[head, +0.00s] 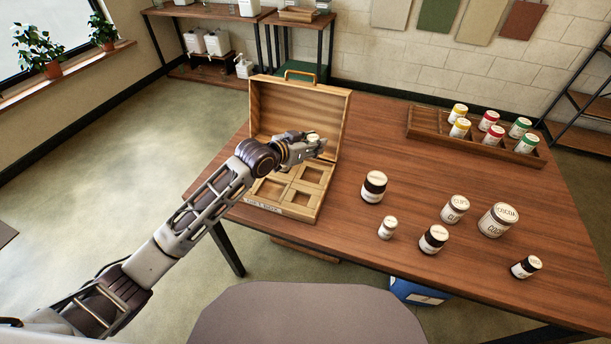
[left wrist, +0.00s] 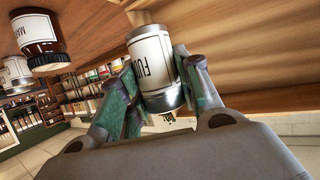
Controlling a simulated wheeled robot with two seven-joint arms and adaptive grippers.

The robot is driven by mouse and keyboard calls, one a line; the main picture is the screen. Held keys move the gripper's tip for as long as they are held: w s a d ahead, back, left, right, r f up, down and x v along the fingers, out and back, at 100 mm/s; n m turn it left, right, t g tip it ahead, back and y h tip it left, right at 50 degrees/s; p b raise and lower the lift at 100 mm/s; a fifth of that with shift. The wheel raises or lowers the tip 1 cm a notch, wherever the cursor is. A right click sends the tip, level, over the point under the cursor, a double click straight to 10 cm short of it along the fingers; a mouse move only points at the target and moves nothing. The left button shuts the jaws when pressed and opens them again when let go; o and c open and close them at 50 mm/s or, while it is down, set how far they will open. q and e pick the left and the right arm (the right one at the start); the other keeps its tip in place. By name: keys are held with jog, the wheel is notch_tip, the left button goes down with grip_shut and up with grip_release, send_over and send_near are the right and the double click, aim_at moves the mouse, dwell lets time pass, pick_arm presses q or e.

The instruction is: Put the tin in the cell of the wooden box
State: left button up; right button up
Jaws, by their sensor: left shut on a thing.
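The wooden box (head: 294,212) stands open at the table's left side, its lid (head: 301,100) raised at the back. Its tray has several square cells (head: 302,198), and those I can see look empty. My left gripper (head: 314,146) is over the back right part of the box, in front of the lid. It is shut on the tin (left wrist: 153,66), which has a silver rim and a white label with dark letters. In the head view only the tin's pale top (head: 314,137) shows between the fingers. The cells under the gripper are hidden. My right gripper is not in view.
A wooden rack (head: 412,127) with coloured jars is at the back right. The table (head: 330,240) is clear between the box and jars.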

aim_at(313, 158)
pick_arm(q)
jog(key=shift+s+d, duration=0.1)
jog(key=shift+s, duration=0.1)
jog(key=shift+w+f, duration=0.1)
jog(key=shift+f, duration=0.05)
notch_tip(313, 158, down, 6)
jog(key=shift+r, duration=0.25)
jog(key=shift+f, duration=0.25)
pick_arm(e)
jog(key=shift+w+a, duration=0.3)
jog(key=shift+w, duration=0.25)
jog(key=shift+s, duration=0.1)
